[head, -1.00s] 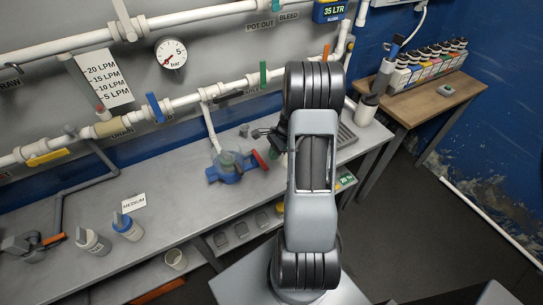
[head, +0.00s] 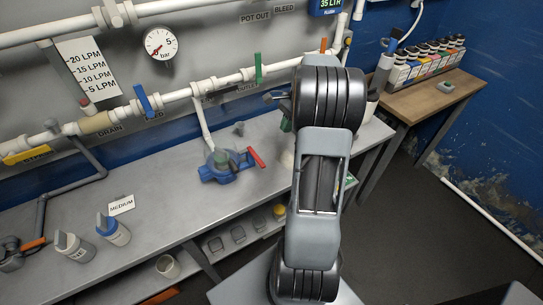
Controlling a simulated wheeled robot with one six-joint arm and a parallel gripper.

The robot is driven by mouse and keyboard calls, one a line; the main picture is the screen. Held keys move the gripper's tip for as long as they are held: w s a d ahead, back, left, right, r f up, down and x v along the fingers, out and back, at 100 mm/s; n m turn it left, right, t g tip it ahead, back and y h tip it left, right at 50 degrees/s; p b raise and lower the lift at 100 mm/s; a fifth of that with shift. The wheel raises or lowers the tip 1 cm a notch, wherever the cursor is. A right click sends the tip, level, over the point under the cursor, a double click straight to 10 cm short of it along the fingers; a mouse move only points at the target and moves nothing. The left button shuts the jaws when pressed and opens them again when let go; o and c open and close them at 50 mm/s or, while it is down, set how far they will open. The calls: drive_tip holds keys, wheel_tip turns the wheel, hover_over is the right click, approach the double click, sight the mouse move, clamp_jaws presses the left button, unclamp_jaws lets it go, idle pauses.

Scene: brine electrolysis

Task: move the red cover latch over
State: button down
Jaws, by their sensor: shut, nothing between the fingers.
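The red cover latch (head: 256,157) is a short bar at the right side of a round blue fitting (head: 216,174) on the grey bench. It slants down to the right. The fitting has a clear, greenish middle. My gripper (head: 270,97) shows only in part, small and dark, at the left edge of my arm's upper joint. It appears shut and empty, above and right of the latch in the picture and apart from it. My arm hides the rest of the gripper.
White pipes with blue, green and orange handles run along the wall behind the bench (head: 160,205). A wooden side table (head: 425,98) holds several small bottles at right.

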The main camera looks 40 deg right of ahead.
sight(262, 162)
drive_tip(key=a+f+p, duration=0.1)
drive_tip(key=a+f, duration=0.6)
drive_tip(key=f, duration=0.2)
drive_tip(key=shift+w+a, duration=0.2)
drive_tip(key=shift+a, duration=0.15)
drive_tip(key=shift+f, duration=0.15)
drive_tip(key=shift+s+a+m, duration=0.1)
drive_tip(key=shift+a+m, duration=0.2)
drive_tip(key=shift+a, duration=0.4)
drive_tip(key=shift+d+p, duration=0.1)
drive_tip(key=shift+p, duration=0.2)
